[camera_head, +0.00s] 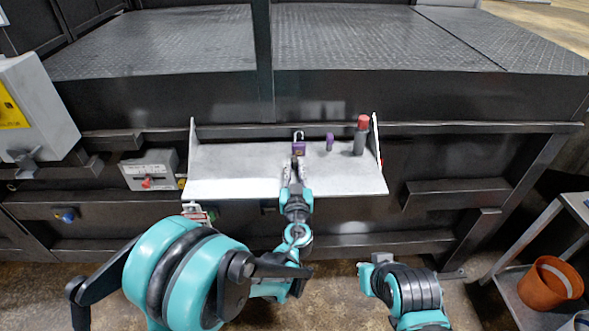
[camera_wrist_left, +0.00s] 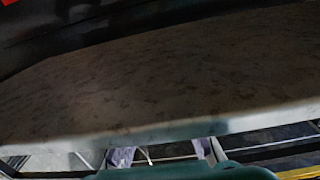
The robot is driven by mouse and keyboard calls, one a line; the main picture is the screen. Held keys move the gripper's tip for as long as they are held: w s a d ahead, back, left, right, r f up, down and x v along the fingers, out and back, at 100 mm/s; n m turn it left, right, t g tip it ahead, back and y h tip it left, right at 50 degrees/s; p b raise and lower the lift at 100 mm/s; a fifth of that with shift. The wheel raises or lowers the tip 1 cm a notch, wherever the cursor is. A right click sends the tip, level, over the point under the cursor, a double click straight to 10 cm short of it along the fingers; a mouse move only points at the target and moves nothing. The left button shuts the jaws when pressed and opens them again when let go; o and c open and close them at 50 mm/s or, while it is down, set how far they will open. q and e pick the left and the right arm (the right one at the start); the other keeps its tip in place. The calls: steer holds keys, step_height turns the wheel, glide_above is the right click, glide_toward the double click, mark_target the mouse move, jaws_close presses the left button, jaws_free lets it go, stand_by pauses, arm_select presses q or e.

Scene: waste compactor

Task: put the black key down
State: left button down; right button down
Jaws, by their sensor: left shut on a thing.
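My left gripper (camera_head: 294,162) reaches over the pale shelf (camera_head: 235,168) on the front of the machine. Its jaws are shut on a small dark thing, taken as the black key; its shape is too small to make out. The fingertips are just in front of a purple padlock (camera_head: 298,150) with a silver shackle; I cannot tell whether they touch. The left wrist view shows a broad mottled surface (camera_wrist_left: 150,85) close up, with no key or clear fingertips. My right arm is at the lower right in the head view, and its jaws cannot be made out.
A smaller purple object (camera_head: 329,141) and a red-capped dark cylinder (camera_head: 361,135) stand on the shelf's right part. Upright side plates bound the shelf. Its left part is bare. An orange pot (camera_head: 548,284) is on a rack at the lower right.

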arm_select(q)
steer(key=shift+f, duration=0.2)
steer(key=c, duration=1.5)
jaws_free()
steer(key=shift+o, duration=0.2)
